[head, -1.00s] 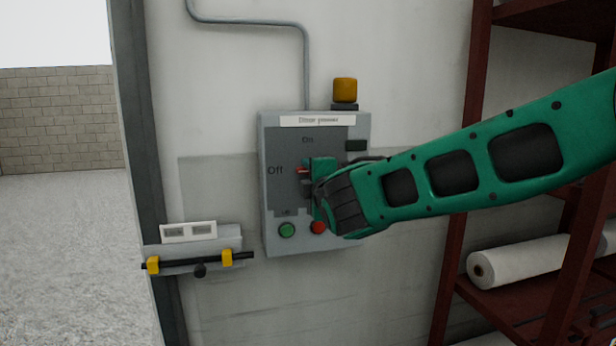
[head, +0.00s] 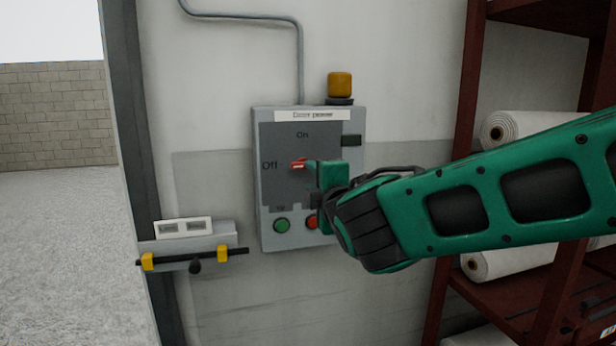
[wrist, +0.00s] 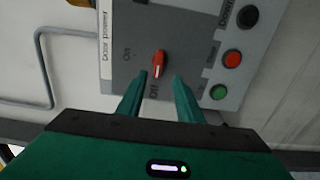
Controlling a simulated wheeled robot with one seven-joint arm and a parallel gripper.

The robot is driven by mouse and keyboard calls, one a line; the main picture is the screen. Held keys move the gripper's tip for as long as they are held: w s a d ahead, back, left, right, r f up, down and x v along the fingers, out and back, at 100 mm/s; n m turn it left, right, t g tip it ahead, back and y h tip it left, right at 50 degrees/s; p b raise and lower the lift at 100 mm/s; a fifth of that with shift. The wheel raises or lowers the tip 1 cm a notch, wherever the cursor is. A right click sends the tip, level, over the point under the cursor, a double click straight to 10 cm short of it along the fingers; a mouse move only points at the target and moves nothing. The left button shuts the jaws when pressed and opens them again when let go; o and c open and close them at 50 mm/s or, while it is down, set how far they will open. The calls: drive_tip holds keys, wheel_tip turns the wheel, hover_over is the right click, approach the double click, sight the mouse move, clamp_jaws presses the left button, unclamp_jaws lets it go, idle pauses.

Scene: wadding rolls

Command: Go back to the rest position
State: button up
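My gripper (head: 312,170) is in front of the grey door power box (head: 262,215), close to its red switch knob (head: 298,164). The knob points toward the "Off" label. In the wrist view my gripper (wrist: 160,76) has its two green fingers apart with nothing between them. The red knob (wrist: 160,63) lies just beyond the fingertips, and its white mark points to "Off".
A green button (head: 281,225) is low on the box, and an amber lamp (head: 340,85) is on top. A bar latch (head: 195,260) is at lower left by the door frame. A shelf (head: 460,140) with white rolls (head: 495,262) stands at the right, behind my arm.

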drive_tip(key=shift+v, duration=1)
drive_tip(key=d+f+m+g+h, duration=0.2)
drive_tip(key=d+f+m+h, duration=0.15)
drive_tip(key=d, duration=0.65)
drive_tip(key=d+f+m+g+h, duration=0.25)
drive_tip(key=d+f+m, duration=0.25)
drive_tip(key=d, duration=0.4)
drive_tip(key=s+d+f+m+g+h, duration=0.1)
drive_tip(key=s+d+f+m+g, duration=0.15)
drive_tip(key=d, duration=0.45)
drive_tip(key=s+d+f+m+g+h, duration=0.1)
drive_tip(key=s+d+f+m, duration=0.25)
drive_tip(key=d, duration=0.25)
drive_tip(key=s+d+f+m+g, duration=0.2)
drive_tip(key=s+d+f+m, duration=0.15)
drive_tip(key=s, duration=0.35)
drive_tip(key=s+d+f+m+g, duration=0.3)
drive_tip(key=s+d, duration=0.2)
drive_tip(key=s, duration=0.1)
drive_tip(key=s+f+m+g+y, duration=0.3)
drive_tip(key=s+m, duration=0.3)
drive_tip(key=s, duration=1)
drive_tip(key=shift+s+f+m+g, duration=0.35)
drive_tip(key=shift+f+m+g, duration=0.05)
drive_tip(key=shift+g, duration=0.3)
